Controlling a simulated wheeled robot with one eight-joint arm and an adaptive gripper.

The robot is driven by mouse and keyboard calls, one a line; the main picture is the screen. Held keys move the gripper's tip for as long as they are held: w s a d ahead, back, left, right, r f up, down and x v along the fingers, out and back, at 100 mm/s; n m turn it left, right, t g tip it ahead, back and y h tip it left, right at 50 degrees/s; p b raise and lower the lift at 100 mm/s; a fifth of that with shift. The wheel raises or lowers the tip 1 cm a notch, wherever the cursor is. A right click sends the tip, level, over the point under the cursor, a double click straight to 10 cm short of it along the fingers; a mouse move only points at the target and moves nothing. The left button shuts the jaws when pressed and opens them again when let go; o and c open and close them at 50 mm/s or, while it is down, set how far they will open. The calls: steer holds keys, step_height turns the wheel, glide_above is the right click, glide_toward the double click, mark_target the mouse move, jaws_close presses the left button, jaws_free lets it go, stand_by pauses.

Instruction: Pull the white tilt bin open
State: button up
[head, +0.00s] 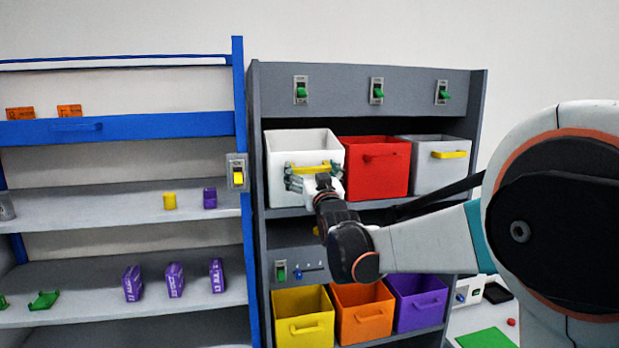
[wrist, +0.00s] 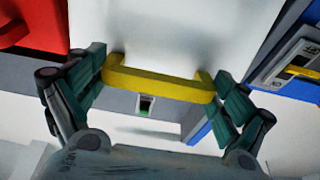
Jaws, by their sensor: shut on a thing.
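The white tilt bin (head: 283,150) stands at the left end of the upper bin row in a grey cabinet. Its open top shows; how far it tilts I cannot tell. My gripper (head: 312,180) is at its front face, shut on the yellow handle (head: 309,169). In the wrist view the green-grey fingers of my gripper (wrist: 160,78) press on the two ends of the yellow handle (wrist: 160,86), with the white bin front (wrist: 150,35) behind it. My fingers partly hide the lower bin front in the head view.
A red bin (head: 378,172) and a grey bin (head: 440,176) stand to the right. Yellow (head: 303,328), orange (head: 364,325) and purple bins (head: 417,310) are below. A blue-framed shelf (head: 238,110) with a yellow switch (head: 238,176) borders the left side.

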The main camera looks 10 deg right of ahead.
steer(key=shift+s+f+t+b, duration=0.9)
steer(key=shift+s+f+b, duration=0.15)
steer(key=shift+b, duration=0.8)
steer(key=s+f+t+b, duration=0.2)
steer(key=t+b, duration=0.1)
steer(key=b, duration=0.3)
steer(key=shift+s+f, duration=0.3)
steer(key=shift+s, duration=0.05)
steer(key=shift+b+v, duration=0.6)
steer(key=shift+v, duration=0.25)
steer(key=shift+f, duration=0.15)
steer(key=o, duration=1.2)
steer(key=shift+w, duration=0.1)
steer(key=shift+w+d, duration=0.15)
